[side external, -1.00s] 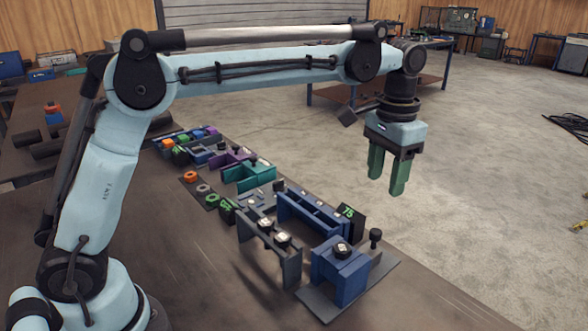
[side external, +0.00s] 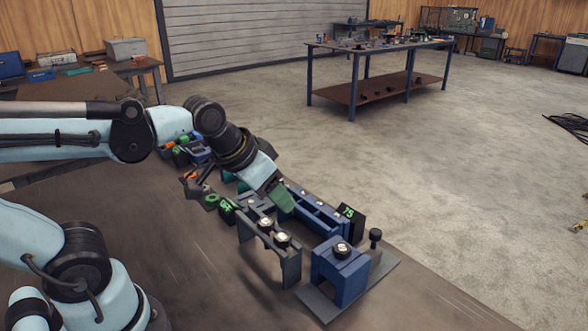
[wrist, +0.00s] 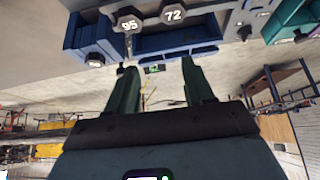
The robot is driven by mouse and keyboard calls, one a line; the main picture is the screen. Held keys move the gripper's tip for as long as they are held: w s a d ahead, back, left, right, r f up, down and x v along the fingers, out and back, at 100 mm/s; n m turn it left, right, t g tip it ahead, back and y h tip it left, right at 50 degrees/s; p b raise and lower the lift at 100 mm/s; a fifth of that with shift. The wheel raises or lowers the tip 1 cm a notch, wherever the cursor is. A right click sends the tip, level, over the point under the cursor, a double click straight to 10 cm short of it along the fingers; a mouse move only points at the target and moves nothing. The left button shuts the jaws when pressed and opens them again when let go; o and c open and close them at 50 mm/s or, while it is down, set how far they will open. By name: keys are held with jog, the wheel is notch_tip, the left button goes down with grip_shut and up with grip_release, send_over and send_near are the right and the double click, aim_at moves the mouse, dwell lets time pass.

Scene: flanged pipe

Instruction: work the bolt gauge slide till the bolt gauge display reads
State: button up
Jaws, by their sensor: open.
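My gripper (side external: 281,198) is open and empty; its green fingers are low over the row of fixtures, beside the long blue fixture (side external: 312,212). In the wrist view its two fingers (wrist: 159,67) stand apart. A black display (side external: 350,214) with green digits that look like 75 stands at the right end of that fixture; a small green-lit display shows between the fingertips in the wrist view (wrist: 154,69). Another dark display with green digits (side external: 227,209) stands left of my gripper. I cannot tell which one is the bolt gauge's, nor pick out its slide.
A grey bracket (side external: 291,268) carries bolt heads, marked 95 (wrist: 129,25) and 72 (wrist: 173,14) in the wrist view. A blue block (side external: 352,281) with a bolt head and a black knob (side external: 375,236) stand to the right. The bench's front is clear.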

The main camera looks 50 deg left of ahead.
jog(key=shift+s+a+f+t, duration=0.2)
jog(key=shift+s+a+f, duration=0.05)
jog(key=shift+s+f, duration=0.25)
jog(key=shift+s+a+f+t, duration=0.2)
jog(key=shift+s+f, duration=0.2)
jog(key=shift+f, duration=0.15)
